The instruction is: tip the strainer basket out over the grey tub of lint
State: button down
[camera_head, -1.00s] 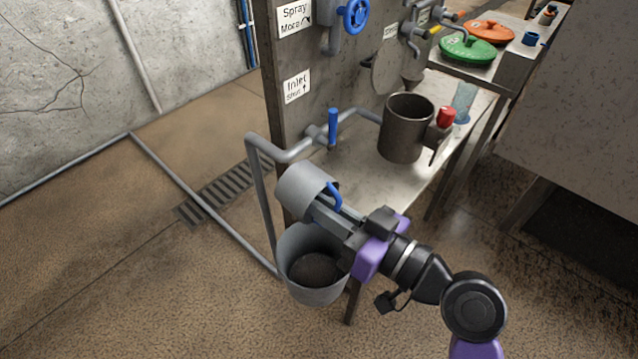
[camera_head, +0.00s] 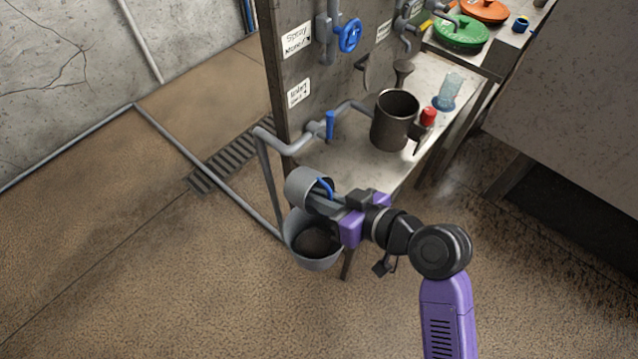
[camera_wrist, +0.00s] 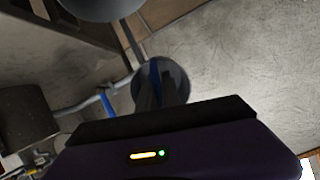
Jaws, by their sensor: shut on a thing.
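The strainer basket (camera_head: 299,184) is a small grey cylinder with a blue handle (camera_head: 325,188). My gripper (camera_head: 324,196) is shut on that handle and holds the basket tilted above the grey tub. The basket also shows in the wrist view (camera_wrist: 177,78), beyond my fingers. The grey tub (camera_head: 294,238) stands below the basket, beside the bench, with dark lint (camera_head: 317,241) in it. A grey round shape at the top of the wrist view seems to be the tub (camera_wrist: 100,6). I cannot see what is inside the basket.
A dark metal pot (camera_head: 394,122) stands on the bench (camera_head: 345,160), with a red knob (camera_head: 428,116) beside it. A grey pipe with a blue lever (camera_head: 330,125) runs close behind the basket. A floor drain (camera_head: 225,163) lies left; the floor in front is open.

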jog(key=shift+r+g+h+p, duration=0.6)
jog(key=shift+h+p, duration=0.3)
jog(key=shift+p, duration=2.1)
jog(key=shift+f+h+p, duration=0.2)
jog(key=shift+h+p, duration=0.1)
jog(key=shift+p, duration=0.35)
jog(key=shift+f, duration=0.25)
jog(key=r+g+p, duration=0.1)
jog(key=p, duration=0.2)
jog(key=shift+h, duration=0.4)
jog(key=h+p, duration=0.1)
jog(key=p, duration=0.1)
jog(key=g+h+p, duration=0.1)
jog(key=p, duration=0.2)
jog(key=g+h+p, duration=0.1)
jog(key=p, duration=0.2)
jog(key=shift+w+a+r, duration=0.1)
jog(key=shift+a+r, duration=0.1)
jog(key=shift+r, duration=0.05)
jog(key=shift+w+a+f+g+h, duration=0.1)
jog(key=shift+f+g+h, duration=0.15)
jog(key=shift+g+h, duration=0.55)
jog(key=shift+g, duration=0.1)
jog(key=g+h, duration=0.2)
jog(key=h, duration=0.1)
jog(key=shift+r+g+h+b, duration=0.15)
jog(key=shift+g+h+b, duration=0.15)
jog(key=shift+g, duration=0.1)
